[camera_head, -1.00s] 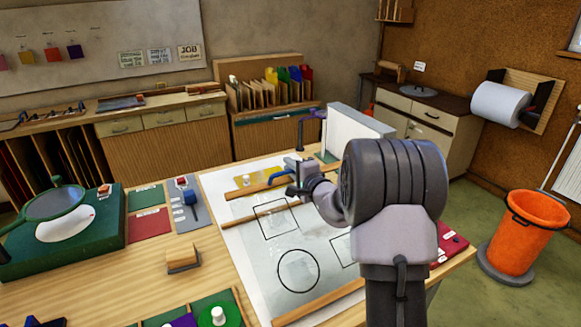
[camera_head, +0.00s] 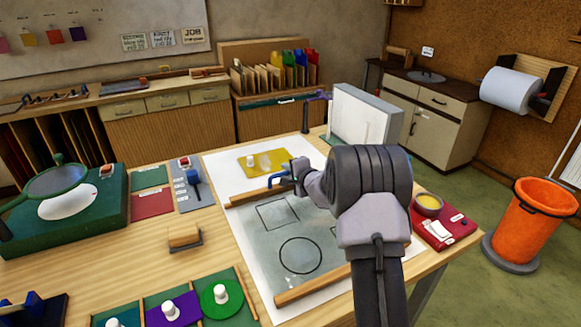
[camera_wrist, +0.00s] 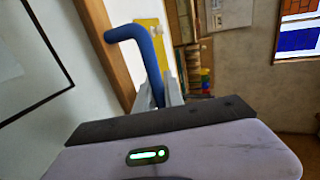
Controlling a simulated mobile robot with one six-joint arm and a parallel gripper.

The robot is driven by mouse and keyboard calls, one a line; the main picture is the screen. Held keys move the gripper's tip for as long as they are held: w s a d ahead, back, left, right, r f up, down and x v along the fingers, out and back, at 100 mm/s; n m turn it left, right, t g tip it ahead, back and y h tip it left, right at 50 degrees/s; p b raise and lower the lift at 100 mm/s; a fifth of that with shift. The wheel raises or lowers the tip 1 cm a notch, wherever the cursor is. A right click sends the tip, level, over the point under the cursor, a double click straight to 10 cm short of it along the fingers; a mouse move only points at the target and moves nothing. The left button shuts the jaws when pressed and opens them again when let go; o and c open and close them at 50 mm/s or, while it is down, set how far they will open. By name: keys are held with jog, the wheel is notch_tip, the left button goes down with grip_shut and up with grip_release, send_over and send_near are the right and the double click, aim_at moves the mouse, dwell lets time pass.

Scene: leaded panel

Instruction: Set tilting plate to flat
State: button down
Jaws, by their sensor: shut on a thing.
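The tilting plate (camera_head: 262,248) is a grey see-through sheet with black circle and square outlines. A wooden bar (camera_head: 250,196) runs along its far edge and another wooden bar (camera_head: 313,284) along its near edge. The plate lies low over a white sheet and looks flat or nearly so; a small gap beneath cannot be ruled out. A blue bent handle (camera_head: 274,179) stands at the far bar. My gripper (camera_head: 288,176) is shut on this handle. In the wrist view my gripper (camera_wrist: 160,96) closes around the lower part of the blue handle (camera_wrist: 143,45). My arm hides the plate's right part.
A yellow pane (camera_head: 255,163) with a white knob lies beyond the far bar. A white upright panel (camera_head: 365,118) stands behind my arm. A wooden block (camera_head: 184,236) and coloured pieces lie left.

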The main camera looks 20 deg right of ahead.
jog(key=shift+f, duration=0.6)
jog(key=shift+r, duration=0.1)
jog(key=c, duration=1.8)
grip_release()
jog(key=shift+c, duration=0.2)
jog(key=shift+o, duration=0.6)
jog(key=shift+s+r, duration=0.1)
jog(key=shift+r, duration=0.1)
